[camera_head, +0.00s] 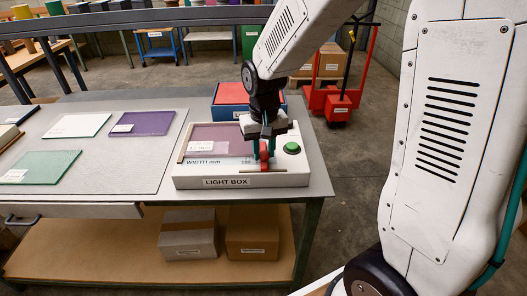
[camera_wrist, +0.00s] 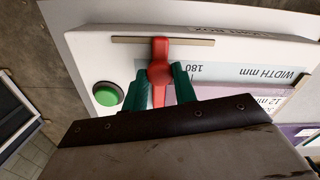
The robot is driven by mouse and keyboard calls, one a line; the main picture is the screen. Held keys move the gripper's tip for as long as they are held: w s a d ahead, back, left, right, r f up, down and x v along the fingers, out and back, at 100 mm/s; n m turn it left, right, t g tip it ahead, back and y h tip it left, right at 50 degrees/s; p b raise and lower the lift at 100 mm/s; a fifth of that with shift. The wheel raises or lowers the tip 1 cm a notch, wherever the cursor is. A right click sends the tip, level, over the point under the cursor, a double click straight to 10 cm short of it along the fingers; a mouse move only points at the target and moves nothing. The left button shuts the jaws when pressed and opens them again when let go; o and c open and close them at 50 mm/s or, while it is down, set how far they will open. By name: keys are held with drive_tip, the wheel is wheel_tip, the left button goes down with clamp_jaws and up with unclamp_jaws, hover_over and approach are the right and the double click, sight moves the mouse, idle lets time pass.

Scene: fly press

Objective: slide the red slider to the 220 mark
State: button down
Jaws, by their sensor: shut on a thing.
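The red slider (camera_head: 264,152) is on the front right part of the light box (camera_head: 190,180). In the wrist view the red slider (camera_wrist: 160,70) stands between the two green fingers of my gripper (camera_wrist: 160,88), which are shut on it. In the head view my gripper (camera_head: 263,146) reaches down onto the slider from above. The printed scale (camera_wrist: 235,72) reads "WIDTH mm" and 180. In the head view the slider is to the right of the 180. The 220 mark cannot be made out.
A green button (camera_head: 291,148) is on the box, right of the slider. A purple sheet (camera_head: 212,137) lies on the box. Loose sheets (camera_head: 78,125) lie on the bench to the left. A blue and red box (camera_head: 232,93) stands behind.

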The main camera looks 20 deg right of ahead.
sight(264, 153)
drive_tip(key=c, duration=1.1)
unclamp_jaws()
wheel_tip(264, 153, up, 8)
drive_tip(key=shift+f, duration=0.1)
drive_tip(key=s+d+r, duration=0.1)
drive_tip(key=s+r, duration=0.2)
drive_tip(key=s, duration=0.9)
drive_tip(key=s+d+r+n+t, duration=0.1)
drive_tip(key=s+r, duration=0.3)
drive_tip(key=s, duration=0.7)
drive_tip(key=shift+s+d+n, duration=0.15)
drive_tip(key=shift+s+n, duration=0.15)
drive_tip(key=shift+s, duration=0.05)
